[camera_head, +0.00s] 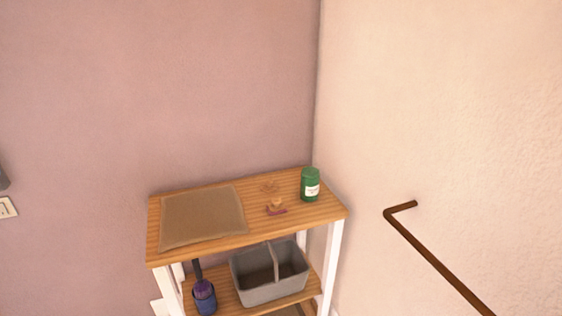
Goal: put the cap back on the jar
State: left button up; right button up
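A green jar (310,188) with a white label stands upright on the wooden top of a shelf unit (200,247), near its right end. Its top looks green; at this size I cannot tell whether it is open or covered. A small reddish object with a tan knob-like part (276,208) lies on the wood to the left of the jar, apart from it. I cannot tell whether it is the cap. Neither of my grippers shows in the head view.
A flat brown mat (202,216) covers the left part of the top. A lower shelf holds a grey divided bin (270,290) and a dark blue-purple bottle (205,295). Walls stand close behind and to the right. A brown rail (435,258) juts from the right wall.

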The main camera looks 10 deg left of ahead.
aim_at(310, 176)
jog(key=i+j, duration=0.1)
jog(key=i, duration=0.3)
jog(key=i+j+z, duration=0.1)
jog(key=i, duration=0.25)
jog(key=i+j, duration=0.2)
jog(key=i, duration=0.2)
